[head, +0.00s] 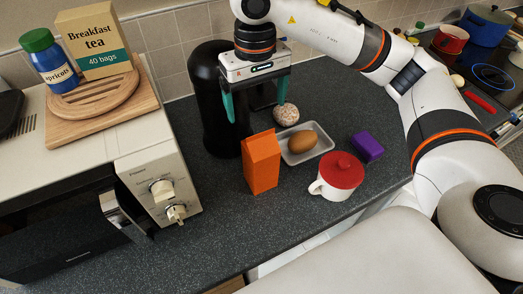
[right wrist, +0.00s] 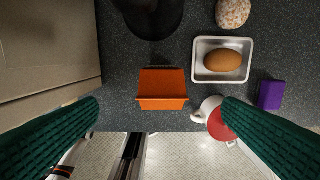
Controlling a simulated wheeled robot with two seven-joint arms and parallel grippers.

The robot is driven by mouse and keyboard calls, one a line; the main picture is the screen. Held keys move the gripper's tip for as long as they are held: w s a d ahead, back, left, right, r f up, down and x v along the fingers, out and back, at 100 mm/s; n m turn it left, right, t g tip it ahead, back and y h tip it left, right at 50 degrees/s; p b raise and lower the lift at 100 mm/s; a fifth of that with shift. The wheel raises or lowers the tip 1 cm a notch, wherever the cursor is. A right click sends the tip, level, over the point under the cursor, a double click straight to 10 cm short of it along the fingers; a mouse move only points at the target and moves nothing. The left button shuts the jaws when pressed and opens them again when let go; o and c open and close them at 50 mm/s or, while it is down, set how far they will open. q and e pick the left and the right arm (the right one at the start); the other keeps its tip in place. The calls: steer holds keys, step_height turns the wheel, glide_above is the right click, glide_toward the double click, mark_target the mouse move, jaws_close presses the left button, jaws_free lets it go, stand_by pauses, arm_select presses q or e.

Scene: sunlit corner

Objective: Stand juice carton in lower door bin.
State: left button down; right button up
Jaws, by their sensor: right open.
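The orange juice carton (head: 263,168) stands upright on the dark counter, right of the microwave, in the head view. In the right wrist view the carton (right wrist: 162,88) shows from above, between the two fingers in the picture. My right gripper (head: 256,108) is open and empty, its green fingers pointing down above and behind the carton, apart from it. The open right gripper also shows in the right wrist view (right wrist: 160,108). My left gripper is not in view. No door bin can be made out in either view.
A black cylinder (head: 204,95) stands behind the carton. A tray (head: 318,152) with a brown egg-shaped item, a speckled ball (head: 286,115), a red-lidded white mug (head: 338,178) and a purple block (head: 367,147) lie to the right. The microwave (head: 148,168) is left.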

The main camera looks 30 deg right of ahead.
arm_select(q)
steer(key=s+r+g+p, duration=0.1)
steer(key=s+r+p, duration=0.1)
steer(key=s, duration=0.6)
arm_select(e)
glide_above(261, 138)
steer(key=f, duration=0.4)
steer(key=shift+s+d+f, duration=0.1)
steer(key=shift+s+f, duration=0.15)
steer(key=shift+w+f, duration=0.25)
steer(key=shift+f, duration=0.1)
steer(key=shift+w+f+p, duration=0.1)
steer(key=shift+f+p, duration=0.5)
steer(key=shift+f, duration=0.15)
step_height(261, 138, down, 3)
steer(key=shift+r+p, duration=0.2)
steer(key=shift+p, duration=0.45)
steer(key=shift+f, duration=0.6)
steer(key=c, duration=1.1)
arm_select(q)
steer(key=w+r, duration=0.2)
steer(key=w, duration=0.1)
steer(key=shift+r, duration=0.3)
arm_select(e)
jaws_close()
